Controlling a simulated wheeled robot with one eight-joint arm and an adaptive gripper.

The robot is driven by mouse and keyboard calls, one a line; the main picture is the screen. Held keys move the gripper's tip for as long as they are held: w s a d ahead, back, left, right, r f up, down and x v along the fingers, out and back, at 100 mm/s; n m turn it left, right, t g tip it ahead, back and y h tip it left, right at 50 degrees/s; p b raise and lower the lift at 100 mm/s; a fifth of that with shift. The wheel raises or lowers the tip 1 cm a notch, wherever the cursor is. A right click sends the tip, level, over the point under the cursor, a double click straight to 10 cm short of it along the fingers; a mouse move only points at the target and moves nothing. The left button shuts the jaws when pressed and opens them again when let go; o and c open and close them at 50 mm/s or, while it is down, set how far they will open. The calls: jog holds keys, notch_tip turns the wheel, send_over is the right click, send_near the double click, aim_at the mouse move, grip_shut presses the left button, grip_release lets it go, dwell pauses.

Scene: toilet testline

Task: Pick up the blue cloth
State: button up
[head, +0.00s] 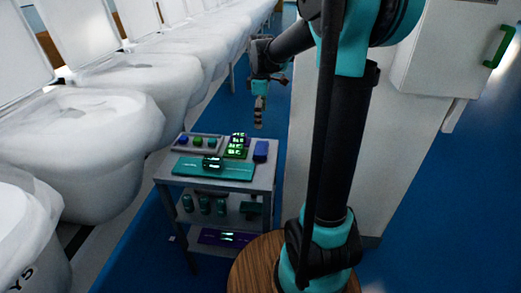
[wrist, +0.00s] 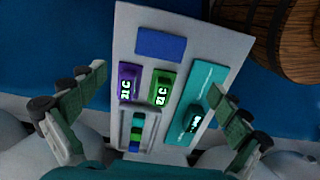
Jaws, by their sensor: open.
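The blue cloth (head: 261,151) is a small folded dark-blue rectangle lying flat at the right end of the cart's top shelf. In the wrist view the cloth (wrist: 161,44) lies near the top centre, beyond the fingertips. My gripper (head: 259,112) hangs above the back right part of the cart, fingers down, apart from the cloth. In the wrist view its two fingers (wrist: 166,105) are spread wide at the left and right, with nothing between them at their own height.
The grey cart (head: 171,181) also carries purple and green labelled blocks (wrist: 145,85), a teal mat (wrist: 213,83) with a dark labelled object on it, and a tray (head: 178,151) of coloured pieces. White toilets (head: 95,140) line the left. A white cabinet (head: 395,180) stands right.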

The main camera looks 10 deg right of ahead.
aim_at(261, 147)
notch_tip(261, 147, down, 13)
jog(key=shift+f, duration=0.1)
dwell(0.5)
jog(key=c, duration=0.8)
